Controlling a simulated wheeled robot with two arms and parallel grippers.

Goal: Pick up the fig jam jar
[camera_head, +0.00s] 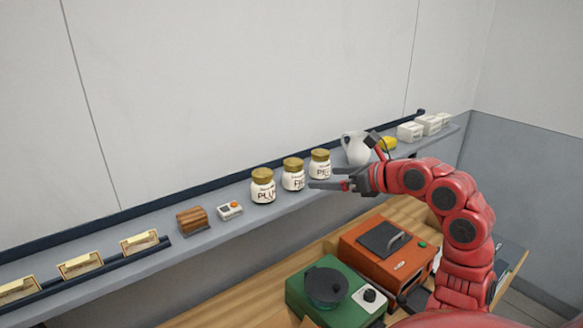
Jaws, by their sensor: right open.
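The fig jam jar (293,174) is the middle of three white jars with gold lids on the grey shelf (190,238). Its label reads "FI", with the rest hard to read. The plum jar (263,187) stands to its left and a jar labelled "PE" (320,164) to its right. All three stand upright. My right gripper (322,178) is open and empty, reaching in from the right. Its fingers point left, in front of the "PE" jar, with the lower fingertip close to the fig jar's right side. I cannot tell whether they touch. My left gripper is not in view.
A white pitcher (355,148), a yellow item (387,144) and white boxes (410,131) stand farther right. A brown wooden block (192,220) and a small white device (230,210) stand left. Below are a green appliance (312,305) and an orange one (365,262).

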